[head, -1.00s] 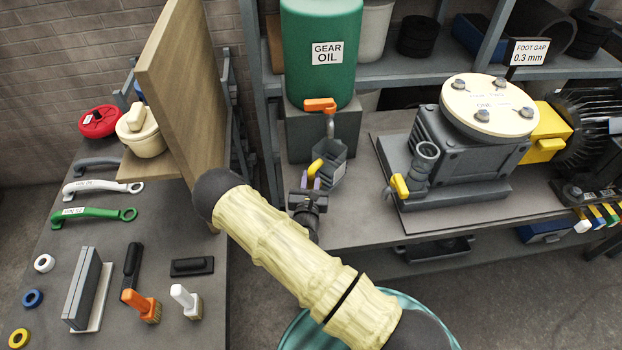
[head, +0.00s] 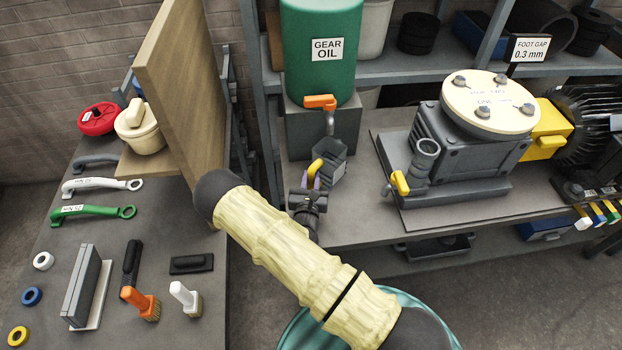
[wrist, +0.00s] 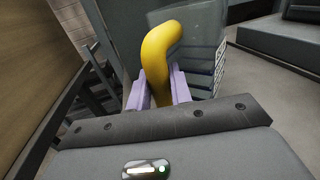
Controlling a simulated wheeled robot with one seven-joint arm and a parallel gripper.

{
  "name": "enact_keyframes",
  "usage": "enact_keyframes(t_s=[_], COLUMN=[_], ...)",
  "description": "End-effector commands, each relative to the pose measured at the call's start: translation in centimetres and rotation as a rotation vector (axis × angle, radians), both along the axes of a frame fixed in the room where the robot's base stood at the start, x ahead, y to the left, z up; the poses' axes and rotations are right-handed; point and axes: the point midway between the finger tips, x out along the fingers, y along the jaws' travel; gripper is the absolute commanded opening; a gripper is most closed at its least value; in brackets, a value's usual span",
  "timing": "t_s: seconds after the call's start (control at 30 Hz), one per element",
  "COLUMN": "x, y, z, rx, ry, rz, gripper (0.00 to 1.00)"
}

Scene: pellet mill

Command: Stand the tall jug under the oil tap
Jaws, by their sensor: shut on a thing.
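My gripper (head: 310,183) is shut on the jug's handle. In the wrist view the yellow handle (wrist: 158,55) stands between the two lilac fingers (wrist: 160,92), with the jug's body (wrist: 200,50) behind. The jug's base is partly hidden, so I cannot tell if it touches the bench.
A grey gearbox with a cream lid (head: 470,140) and a yellow-levered spout (head: 400,183) stands to the right. A tall wooden board (head: 185,95) rises to the left. The left bench holds spanners, brushes and rings. The bench front right of the jug (head: 365,215) is bare.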

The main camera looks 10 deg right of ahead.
Motion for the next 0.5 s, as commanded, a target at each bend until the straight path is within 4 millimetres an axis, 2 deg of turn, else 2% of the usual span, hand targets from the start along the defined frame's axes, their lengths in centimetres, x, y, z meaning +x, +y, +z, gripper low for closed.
enact_keyframes(t_s=[0.3, 0.33, 0.43, 0.5], x=[0.04, 0.04, 0.04, 0.03], y=[0.02, 0.02, 0.02, 0.01], z=[-0.2, -0.2, -0.2, -0.21], rx=[0.0, 0.0, 0.0, 0.0], ry=[-0.001, -0.001, -0.001, -0.001], rz=[0.0, 0.0, 0.0, 0.0], gripper=[0.0, 0.25, 0.44, 0.46])
